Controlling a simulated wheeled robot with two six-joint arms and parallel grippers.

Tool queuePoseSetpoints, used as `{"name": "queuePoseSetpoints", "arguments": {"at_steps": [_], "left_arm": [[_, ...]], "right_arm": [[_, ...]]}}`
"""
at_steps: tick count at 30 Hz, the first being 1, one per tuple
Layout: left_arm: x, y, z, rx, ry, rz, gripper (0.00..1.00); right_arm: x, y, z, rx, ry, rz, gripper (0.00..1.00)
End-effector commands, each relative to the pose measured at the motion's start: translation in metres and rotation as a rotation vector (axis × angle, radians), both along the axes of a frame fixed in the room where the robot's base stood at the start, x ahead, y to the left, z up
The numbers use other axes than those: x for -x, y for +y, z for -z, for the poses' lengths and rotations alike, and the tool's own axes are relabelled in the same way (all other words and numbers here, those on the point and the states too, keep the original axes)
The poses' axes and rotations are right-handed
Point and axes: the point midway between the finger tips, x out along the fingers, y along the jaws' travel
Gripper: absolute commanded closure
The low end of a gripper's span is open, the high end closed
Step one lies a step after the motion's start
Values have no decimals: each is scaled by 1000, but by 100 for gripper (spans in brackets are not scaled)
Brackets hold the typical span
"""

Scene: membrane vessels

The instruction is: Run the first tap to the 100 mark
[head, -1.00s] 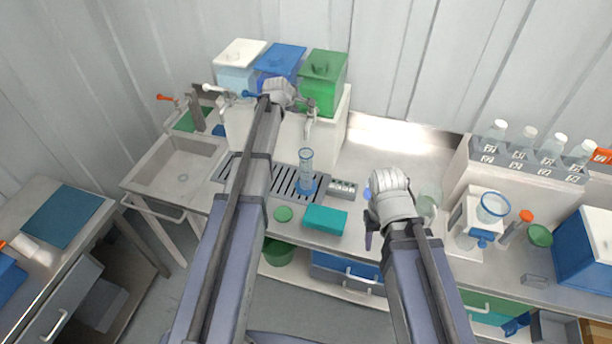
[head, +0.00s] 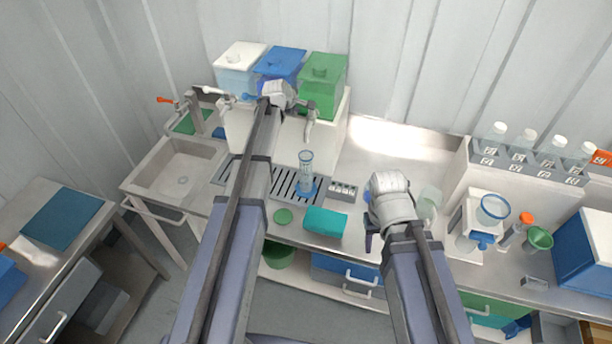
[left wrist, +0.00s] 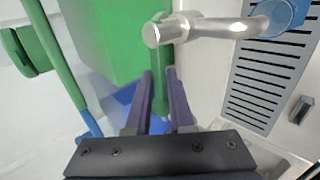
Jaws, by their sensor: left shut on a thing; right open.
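A clear measuring cylinder (head: 306,160) with a blue base stands upright on the slotted drain grate, below the grey tap (head: 311,122) in front of the green tank (head: 325,85). Its marks and water level are too small to read. My left gripper (head: 278,96) is at the green tank's tap, its fingertips hidden in the head view. In the left wrist view its fingers (left wrist: 159,75) are shut on what looks like the tap's green lever (left wrist: 164,62). The spout (left wrist: 215,27) and cylinder rim (left wrist: 287,14) also show there. My right gripper (head: 371,236) is open above the bench.
White (head: 238,65) and blue (head: 280,62) tanks stand left of the green one. A teal box (head: 325,222) and green disc (head: 283,216) lie before the grate.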

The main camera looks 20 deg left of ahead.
Motion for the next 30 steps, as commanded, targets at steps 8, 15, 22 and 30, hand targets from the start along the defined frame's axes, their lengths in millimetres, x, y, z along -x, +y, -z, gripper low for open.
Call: {"name": "queuePoseSetpoints", "arguments": {"at_steps": [8,15,22,30], "left_arm": [[7,-3,0,-3,0,-99,100],[16,-5,0,-3,2,-286,100],[21,-5,0,-1,1,-389,100],[23,-8,1,-1,3,-450,100]], "right_arm": [[0,0,0,0,0,0,50],[0,0,0,0,0,0,50],[0,0,0,0,0,0,50],[0,0,0,0,0,0,50]]}}
